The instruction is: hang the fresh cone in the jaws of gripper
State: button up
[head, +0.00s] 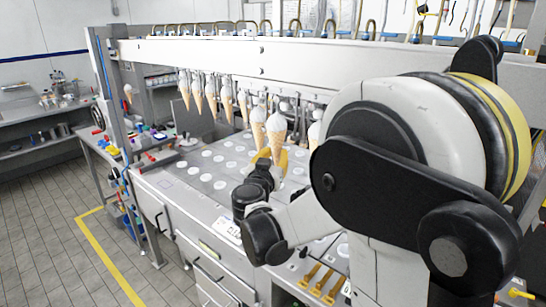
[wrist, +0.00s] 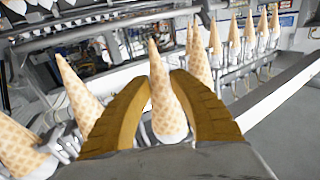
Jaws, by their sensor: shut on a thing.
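My gripper (head: 272,158) is at the row of hanging cones, over the white-dotted counter. Its yellow fingers are shut around a waffle cone (head: 277,134) with a pale top, tip pointing down. In the wrist view, which looks upside down, my gripper (wrist: 163,80) has one finger on each side of this cone (wrist: 160,98), and its white end shows between the fingers. Whether the cone's top sits in the jaws of a rail gripper is hidden. A neighbouring cone (head: 258,124) hangs just left of it in the head view.
Several more cones (head: 211,95) hang in a line under the long white beam (head: 200,54). In the wrist view, cones stand close on both sides, one of them at the left (wrist: 80,88). The counter (head: 205,168) below is mostly clear.

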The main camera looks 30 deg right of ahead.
jog(key=shift+w+d, duration=0.1)
jog(key=shift+d, duration=0.3)
jog(key=shift+d, duration=0.1)
jog(key=shift+w+d, duration=0.35)
jog(key=shift+d, duration=0.55)
jog(key=shift+w+d, duration=0.35)
jog(key=shift+d, duration=0.5)
jog(key=shift+f+b, duration=0.45)
jog(key=shift+b, duration=0.3)
dwell(0.4)
jog(key=o, duration=1.2)
